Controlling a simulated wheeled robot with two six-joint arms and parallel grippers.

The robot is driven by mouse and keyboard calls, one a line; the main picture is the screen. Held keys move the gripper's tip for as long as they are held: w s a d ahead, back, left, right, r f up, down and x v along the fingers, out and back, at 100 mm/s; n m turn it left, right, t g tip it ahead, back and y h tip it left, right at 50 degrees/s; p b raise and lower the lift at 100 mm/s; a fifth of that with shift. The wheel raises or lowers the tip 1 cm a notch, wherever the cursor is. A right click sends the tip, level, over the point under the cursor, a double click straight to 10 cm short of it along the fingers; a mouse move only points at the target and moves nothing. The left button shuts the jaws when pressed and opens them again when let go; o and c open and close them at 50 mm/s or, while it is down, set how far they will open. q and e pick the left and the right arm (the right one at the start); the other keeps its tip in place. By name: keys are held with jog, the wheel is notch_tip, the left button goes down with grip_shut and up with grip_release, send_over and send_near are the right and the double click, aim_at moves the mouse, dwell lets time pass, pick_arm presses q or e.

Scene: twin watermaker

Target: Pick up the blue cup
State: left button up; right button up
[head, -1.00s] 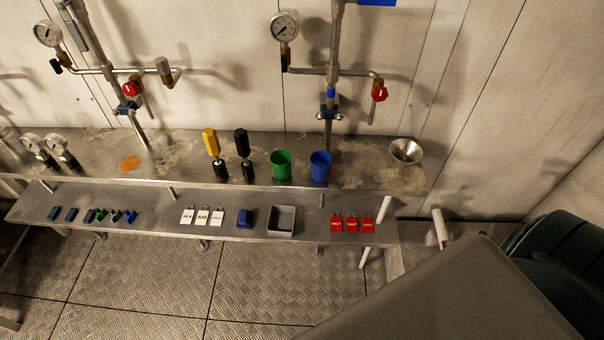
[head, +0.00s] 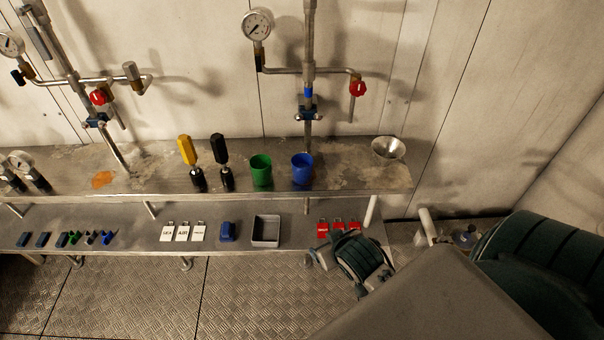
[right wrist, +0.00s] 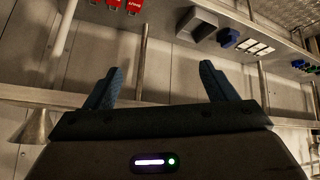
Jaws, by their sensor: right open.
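The blue cup (head: 302,169) stands upright on the upper metal shelf, just right of the green cup (head: 261,170) and in front of a vertical pipe. My right gripper (right wrist: 162,85) is open, with nothing between its two fingers in the right wrist view. In the head view the right arm's end is low at the lower shelf's right part, below and right of the blue cup and apart from it. The blue cup is not seen in the right wrist view. My left gripper is not in view.
The upper shelf (head: 350,184) also holds yellow and black handled tools (head: 220,150) and a metal funnel (head: 388,148). The lower shelf holds a grey bin (head: 265,231), a blue block (head: 228,232), white tags (head: 183,233) and red tags (head: 323,229). A gauge and pipes stand behind the cups.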

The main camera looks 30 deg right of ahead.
aim_at(306, 175)
jog(key=w+d+r+t, duration=0.1)
jog(key=w+r+t, duration=0.1)
jog(key=w, duration=0.3)
jog(key=w+d+r+m+t, duration=0.1)
jog(key=w+r, duration=0.1)
jog(key=w, duration=0.3)
jog(key=w+d+r+t, duration=0.1)
jog(key=w+r+t, duration=0.1)
jog(key=w, duration=0.3)
jog(key=shift+w+d+r+m+t+h+p, duration=0.2)
jog(key=shift+d+r+m+t+h+p, duration=0.15)
jog(key=shift+r, duration=0.2)
jog(key=p+x, duration=0.1)
jog(key=x, duration=0.4)
jog(key=shift+w+d+r, duration=0.1)
jog(key=shift+w+d, duration=0.05)
jog(key=shift+d, duration=0.05)
jog(key=shift+w, duration=0.3)
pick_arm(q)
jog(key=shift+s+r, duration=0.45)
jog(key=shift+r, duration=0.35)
pick_arm(e)
jog(key=shift+s, duration=0.1)
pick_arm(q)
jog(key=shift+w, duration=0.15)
pick_arm(e)
jog(key=c, duration=1.1)
